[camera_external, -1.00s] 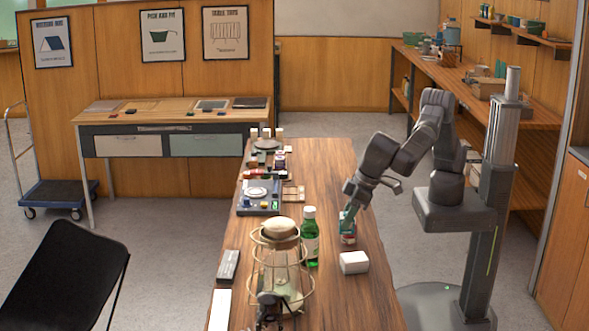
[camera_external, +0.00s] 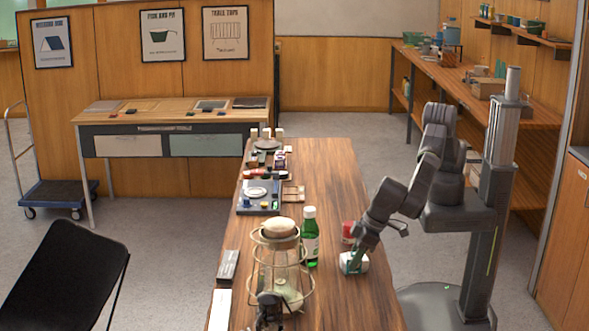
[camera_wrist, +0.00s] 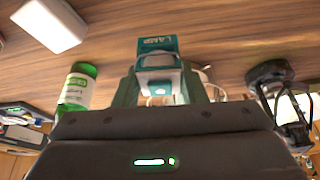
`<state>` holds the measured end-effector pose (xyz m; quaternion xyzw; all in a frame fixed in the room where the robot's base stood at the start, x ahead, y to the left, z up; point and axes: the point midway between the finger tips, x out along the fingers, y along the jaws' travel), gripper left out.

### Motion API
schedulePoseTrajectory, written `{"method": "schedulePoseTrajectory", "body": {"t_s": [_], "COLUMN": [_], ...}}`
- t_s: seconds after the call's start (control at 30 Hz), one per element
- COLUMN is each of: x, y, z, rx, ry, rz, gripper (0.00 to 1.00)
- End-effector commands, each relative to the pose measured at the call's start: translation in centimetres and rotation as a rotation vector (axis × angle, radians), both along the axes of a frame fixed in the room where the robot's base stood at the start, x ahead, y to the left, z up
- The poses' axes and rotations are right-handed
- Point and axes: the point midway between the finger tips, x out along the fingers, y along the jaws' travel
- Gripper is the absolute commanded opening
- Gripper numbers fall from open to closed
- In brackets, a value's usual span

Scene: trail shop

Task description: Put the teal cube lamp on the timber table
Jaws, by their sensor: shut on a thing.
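The teal cube lamp (camera_wrist: 163,44), with a white panel and lettering on its teal face, is between the fingers of my gripper (camera_wrist: 160,88) in the wrist view. My gripper (camera_external: 353,258) is shut on it. In the external view the lamp (camera_external: 346,266) is small and partly hidden, in front of or beside a white block (camera_external: 361,263). The long brown timber table (camera_external: 330,180) lies below. I cannot tell whether the lamp touches the tabletop.
A green bottle (camera_external: 310,240) and a wire-caged lantern (camera_external: 281,270) stand left of my gripper. A red can-like thing (camera_external: 348,231) is just behind it. Trays and small goods line the table's far left side. The tabletop's far right part is clear.

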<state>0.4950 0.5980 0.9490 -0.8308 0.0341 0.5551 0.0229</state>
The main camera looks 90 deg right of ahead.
Motion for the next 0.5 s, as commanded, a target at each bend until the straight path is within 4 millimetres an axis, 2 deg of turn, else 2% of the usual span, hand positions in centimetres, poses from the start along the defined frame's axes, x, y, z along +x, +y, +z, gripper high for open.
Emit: {"method": "schedulePoseTrajectory", "body": {"t_s": [0.13,0.33,0.5], "x": [0.0,0.0,0.0], "y": [0.0,-0.1,0.0], "z": [-0.5,-3.8,-5.2], "rx": [-0.002,-0.004,-0.001], "ry": [0.001,0.001,0.000], "rz": [0.000,0.000,0.001], "gripper": [0.14,0.14,0.14]}}
